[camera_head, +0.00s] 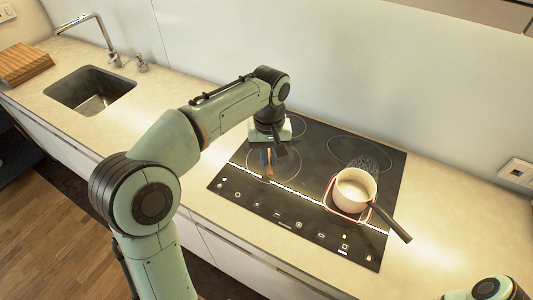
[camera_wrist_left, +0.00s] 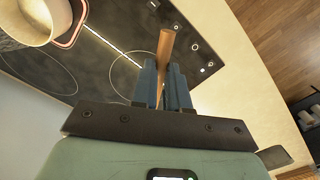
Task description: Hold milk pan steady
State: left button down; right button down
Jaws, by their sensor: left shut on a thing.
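The milk pan (camera_head: 343,201), a small cream pan with a dark handle pointing to the lower right, stands upright on the red-outlined zone of the hob. Its contents look pale. In the left wrist view the pan (camera_wrist_left: 32,30) is cut off at the top left corner. My left gripper (camera_head: 268,167) is over the hob, left of the pan and apart from it. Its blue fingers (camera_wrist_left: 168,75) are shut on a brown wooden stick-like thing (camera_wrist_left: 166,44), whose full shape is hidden. My right gripper is not in view; only part of my right arm shows.
The black hob (camera_head: 310,165) has a lit line and touch controls along its front. A sink (camera_head: 90,88) with a tap (camera_head: 100,35) is at the left, beside a wooden board (camera_head: 22,64). The counter (camera_head: 450,225) right of the hob is clear. A wall socket (camera_head: 518,172) is behind it.

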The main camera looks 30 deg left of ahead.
pick_arm(q)
jog(key=w+d+r+n+g+h, duration=0.1)
jog(key=d+r+n+h, duration=0.15)
jog(key=d, duration=0.55)
jog(key=d+r+n+g+h, duration=0.1)
jog(key=d+h, duration=0.2)
jog(key=d, duration=0.5)
jog(key=w+d+r+n+t+h, duration=0.3)
jog(key=d+r+n+t+h, duration=0.1)
jog(key=r+n+t+h, duration=0.1)
jog(key=w+d+r+n+t+h, duration=0.3)
jog(key=r+n+t, duration=0.3)
jog(key=r, duration=0.2)
jog(key=shift+d+h, duration=0.35)
jog(key=shift+h, duration=0.5)
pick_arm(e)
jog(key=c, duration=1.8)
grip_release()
